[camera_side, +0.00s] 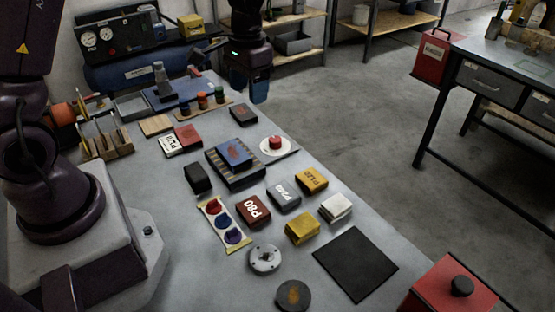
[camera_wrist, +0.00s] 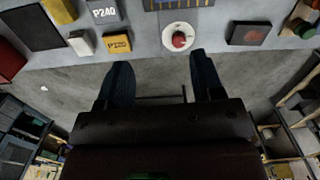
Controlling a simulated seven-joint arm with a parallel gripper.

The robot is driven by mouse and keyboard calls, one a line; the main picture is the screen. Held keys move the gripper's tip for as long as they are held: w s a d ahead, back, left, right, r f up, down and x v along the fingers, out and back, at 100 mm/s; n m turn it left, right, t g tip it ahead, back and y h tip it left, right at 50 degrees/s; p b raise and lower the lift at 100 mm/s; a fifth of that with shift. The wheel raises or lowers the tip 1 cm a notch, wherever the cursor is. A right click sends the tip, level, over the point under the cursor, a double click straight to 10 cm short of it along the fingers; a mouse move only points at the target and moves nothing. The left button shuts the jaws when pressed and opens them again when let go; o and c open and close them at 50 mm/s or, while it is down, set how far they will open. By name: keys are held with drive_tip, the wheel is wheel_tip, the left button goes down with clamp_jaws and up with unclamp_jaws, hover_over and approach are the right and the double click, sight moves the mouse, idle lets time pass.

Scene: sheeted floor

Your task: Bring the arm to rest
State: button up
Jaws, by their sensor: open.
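My gripper (camera_side: 250,88) hangs at the back of the bench in the side view, beyond the row of blocks. In the wrist view my gripper (camera_wrist: 160,66) shows two dark fingers spread apart, with nothing between them. A white disc with a red knob (camera_side: 276,143) lies on the bench in front of it; the red knob also shows in the wrist view (camera_wrist: 179,40), beyond the fingertips and apart from them. A blue block (camera_side: 235,155) sits on a dark striped tray (camera_side: 251,180).
Sanding blocks marked P80 (camera_side: 253,211) and P120 (camera_side: 312,180) stand mid-bench. A black mat (camera_side: 356,264) and a red box (camera_side: 449,290) are near the front right. Open floor (camera_side: 350,120) lies right of the bench.

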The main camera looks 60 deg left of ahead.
drive_tip(key=s+d+r+t, duration=0.3)
drive_tip(key=s+r, duration=0.4)
drive_tip(key=s, duration=0.2)
drive_tip(key=s+d+r+m+t, duration=0.1)
drive_tip(key=s+d+r+t, duration=0.2)
drive_tip(key=s+r, duration=0.4)
drive_tip(key=shift+s+d+r, duration=0.25)
drive_tip(key=shift+s+d, duration=0.45)
drive_tip(key=shift+s, duration=0.5)
